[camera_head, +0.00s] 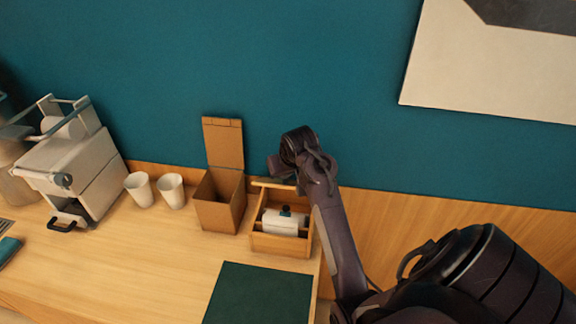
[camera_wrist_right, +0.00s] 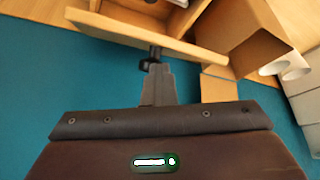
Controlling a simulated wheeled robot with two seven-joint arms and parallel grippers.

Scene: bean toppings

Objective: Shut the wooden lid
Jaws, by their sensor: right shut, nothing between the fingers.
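A small light-wood box (camera_head: 280,247) stands on the counter with a white item (camera_head: 285,222) inside. A pale wooden panel (camera_head: 273,184) rises along its back edge; I cannot tell if it is the open lid. This panel also shows in the right wrist view (camera_wrist_right: 125,30). Left of it, a tall brown box (camera_head: 222,215) has its lid (camera_head: 222,143) standing open, upright against the wall. My right gripper (camera_head: 279,169) is shut and empty, behind the light-wood box. In the wrist view its fingertips (camera_wrist_right: 151,58) are at the panel's edge; contact is unclear. My left gripper is out of view.
Two white cups (camera_head: 155,189) stand left of the brown box, and a pale machine (camera_head: 75,165) is farther left. A dark green mat (camera_head: 260,294) lies in front. The teal wall (camera_head: 300,70) is close behind. The counter's left front is mostly clear.

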